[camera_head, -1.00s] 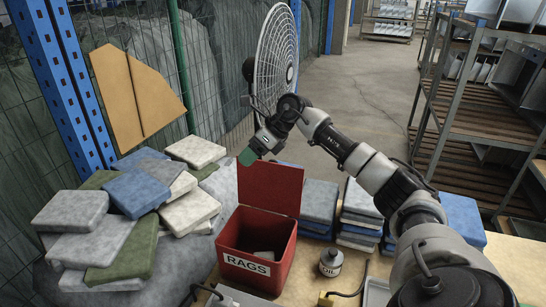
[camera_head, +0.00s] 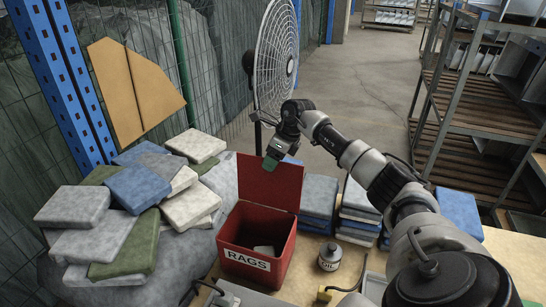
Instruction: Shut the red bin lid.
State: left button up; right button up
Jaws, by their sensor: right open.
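The red bin (camera_head: 249,268), labelled RAGS, stands on the table with a pale rag (camera_head: 264,250) inside. Its red lid (camera_head: 270,187) stands up, open, at the back edge of the bin. My right gripper (camera_head: 269,165) is open and empty, its fingers pointing down at the lid's upper edge. It covers part of that edge in the picture. I cannot tell whether it touches the lid. My left gripper is not in view.
Piled folded cloths (camera_head: 140,187) lie left of the bin. Folded stacks (camera_head: 317,200) stand behind and right of it. A large fan (camera_head: 277,60) stands behind. Shelving (camera_head: 480,117) is at right.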

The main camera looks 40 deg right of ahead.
jog(key=shift+w+f, duration=0.1)
jog(key=shift+f, duration=0.15)
jog(key=c, duration=1.2)
jog(key=shift+o, duration=0.2)
